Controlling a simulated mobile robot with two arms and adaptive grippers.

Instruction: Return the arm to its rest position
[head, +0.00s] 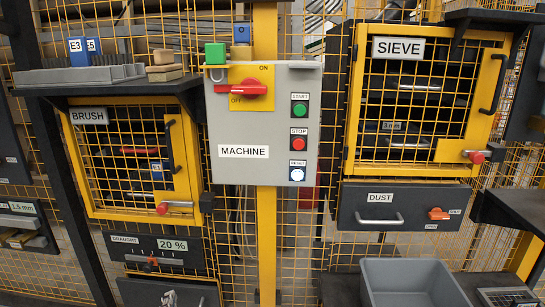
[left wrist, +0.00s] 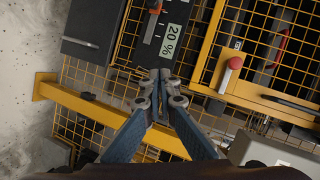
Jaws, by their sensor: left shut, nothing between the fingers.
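My left gripper (head: 169,298) shows only as small grey fingertips at the bottom edge of the head view, in front of a dark drawer front (head: 205,292) below the draught panel (head: 155,249). In the left wrist view my left gripper (left wrist: 160,76) is shut, its fingertips together and nothing between them. It points toward the draught panel with its 20 % display (left wrist: 171,42). The rest of the left arm is hidden below the head view. My right gripper is in neither view.
The machine panel (head: 225,112) with its red switch stands in the middle. The brush door (head: 88,180) is at left, the sieve door (head: 354,110) at right, both shut. The dust drawer (head: 350,208) is below the sieve. A grey bin (head: 412,270) stands at the bottom right.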

